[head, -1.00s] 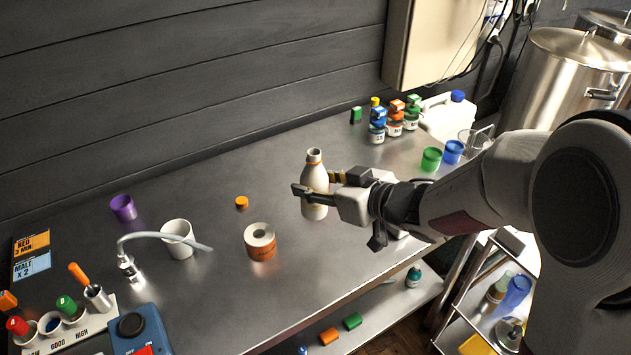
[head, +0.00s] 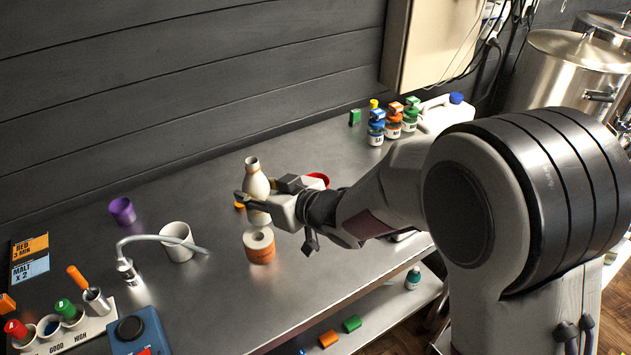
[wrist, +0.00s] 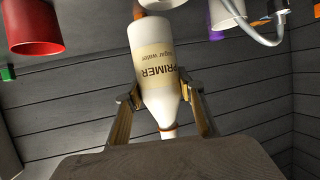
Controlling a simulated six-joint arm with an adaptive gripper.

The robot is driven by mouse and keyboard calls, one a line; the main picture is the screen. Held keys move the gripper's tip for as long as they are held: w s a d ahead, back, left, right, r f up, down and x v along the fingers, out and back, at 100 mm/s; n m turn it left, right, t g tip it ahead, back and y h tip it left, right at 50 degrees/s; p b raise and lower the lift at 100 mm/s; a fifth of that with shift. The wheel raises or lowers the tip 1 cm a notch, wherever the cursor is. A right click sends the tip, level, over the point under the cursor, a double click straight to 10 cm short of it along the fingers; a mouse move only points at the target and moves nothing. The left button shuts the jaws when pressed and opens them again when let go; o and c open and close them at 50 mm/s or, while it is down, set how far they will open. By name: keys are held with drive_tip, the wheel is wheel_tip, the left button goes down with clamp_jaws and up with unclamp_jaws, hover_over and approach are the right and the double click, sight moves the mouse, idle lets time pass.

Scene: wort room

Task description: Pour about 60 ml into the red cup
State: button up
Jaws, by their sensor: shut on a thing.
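A pale bottle (head: 256,180) with an orange ring at its neck stands upright in my gripper (head: 258,193). In the wrist view the bottle (wrist: 158,45) shows a label reading PRIMER, sugar water, and my gripper's fingers (wrist: 163,102) close on it from both sides. Its mouth is uncapped. The red cup (head: 318,178) is just behind and right of my gripper, mostly hidden by it. It also shows in the wrist view (wrist: 33,27) at the upper left, apart from the bottle. I cannot see liquid in it.
A white mug (head: 175,243), a bent tube (head: 160,236) and a purple cup (head: 122,211) are to the left. Small bottles (head: 376,127) stand at the back right.

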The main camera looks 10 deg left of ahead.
drive_tip(key=w+a, duration=0.1)
drive_tip(key=a+m+t, duration=0.1)
drive_tip(key=a, duration=0.1)
drive_tip(key=shift+w+r, duration=0.1)
drive_tip(key=shift+w, duration=0.25)
drive_tip(key=shift+w+a+f+m+t+h, duration=1)
drive_tip(key=shift+w+a+m+t+h, duration=0.65)
drive_tip(key=shift+w+m+h, duration=1.15)
drive_tip(key=w+d+f+m+t+h, duration=0.2)
drive_tip(key=w+d+f+h, duration=0.1)
drive_tip(key=d, duration=0.3)
drive_tip(key=shift+w+m, duration=0.35)
drive_tip(key=shift+m, duration=0.05)
drive_tip(key=shift+d, duration=0.1)
